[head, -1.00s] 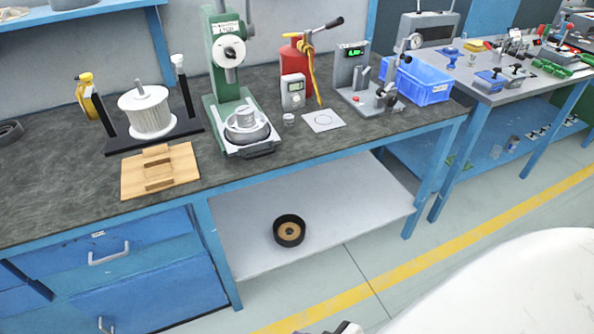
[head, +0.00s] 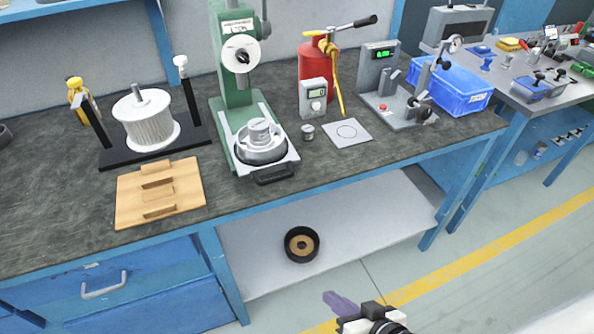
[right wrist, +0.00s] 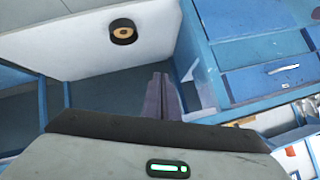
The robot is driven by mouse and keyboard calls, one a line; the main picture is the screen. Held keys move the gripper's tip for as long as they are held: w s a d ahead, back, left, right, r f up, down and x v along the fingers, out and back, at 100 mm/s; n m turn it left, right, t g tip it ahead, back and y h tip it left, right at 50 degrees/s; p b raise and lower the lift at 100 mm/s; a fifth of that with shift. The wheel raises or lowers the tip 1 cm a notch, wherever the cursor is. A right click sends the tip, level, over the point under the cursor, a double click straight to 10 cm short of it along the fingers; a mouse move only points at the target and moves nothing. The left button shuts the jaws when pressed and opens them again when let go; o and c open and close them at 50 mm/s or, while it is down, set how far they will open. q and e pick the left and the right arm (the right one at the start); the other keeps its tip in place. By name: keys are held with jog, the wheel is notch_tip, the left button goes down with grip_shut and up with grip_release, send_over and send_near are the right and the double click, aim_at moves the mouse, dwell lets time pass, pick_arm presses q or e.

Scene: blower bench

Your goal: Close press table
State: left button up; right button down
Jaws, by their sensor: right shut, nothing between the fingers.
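The green press (head: 234,75) stands on the dark bench top. Its sliding table (head: 286,158) juts out toward the bench's front edge, with a black handle (head: 275,175) at its front. A round metal part (head: 260,142) sits on the table below the press head. My right gripper (head: 338,302) is at the bottom of the head view, in front of the bench and well apart from the press. In the right wrist view its fingers (right wrist: 161,98) are together and empty. My left gripper is not in view.
A wooden fixture (head: 160,192) and a white spool (head: 146,122) stand left of the press. A black ring (head: 301,244) lies on the lower shelf.

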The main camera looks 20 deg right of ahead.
jog(key=w+d+r+m+t, duration=0.2)
jog(key=w+r+m+t, duration=0.15)
jog(key=r+m, duration=0.4)
jog(key=m+t+y, duration=0.1)
jog(key=m+t, duration=0.1)
jog(key=m, duration=0.4)
send_near(294, 176)
jog(key=shift+n, duration=0.25)
jog(key=b+x, duration=0.1)
jog(key=x, duration=0.4)
jog(key=shift+w, duration=0.3)
jog(key=shift+w+a+f, duration=0.1)
jog(key=shift+w, duration=0.3)
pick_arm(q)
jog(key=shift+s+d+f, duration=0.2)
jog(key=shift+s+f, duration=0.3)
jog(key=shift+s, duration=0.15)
